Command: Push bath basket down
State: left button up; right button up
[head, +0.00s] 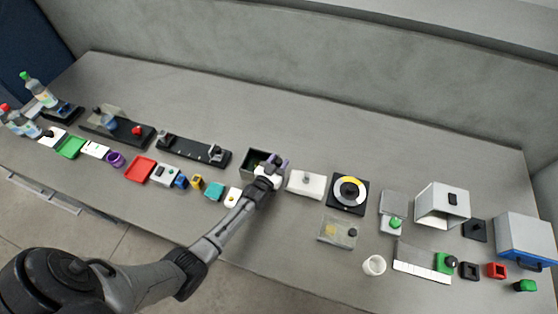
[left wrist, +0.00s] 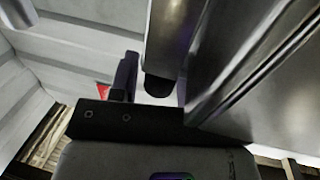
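A dark open-topped box (head: 251,158), which looks like the bath with its basket, stands near the middle of the table in the head view. The basket itself cannot be made out apart from the box. My left gripper (head: 276,163) is over the right side of this box, with its arm reaching in from the lower left. The gripper hides the box's right part, and I cannot tell whether it touches. In the left wrist view, dark and grey metallic parts fill much of the picture at close range; whether the fingers are apart is unclear. My right gripper is not in view.
A white block (head: 306,184) stands just right of the gripper, then a black plate with a white and yellow dial (head: 348,192). A black rail device (head: 194,151) lies to the left. Small coloured items line the front; the table behind is clear.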

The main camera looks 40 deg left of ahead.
pick_arm(q)
jog(key=shift+o, duration=1)
jog(key=shift+r, duration=0.15)
jog(key=shift+s, duration=0.15)
jog(key=s+d, duration=0.2)
jog(key=s, duration=1.1)
jog(key=shift+s+d, duration=0.15)
jog(key=shift+d, duration=0.05)
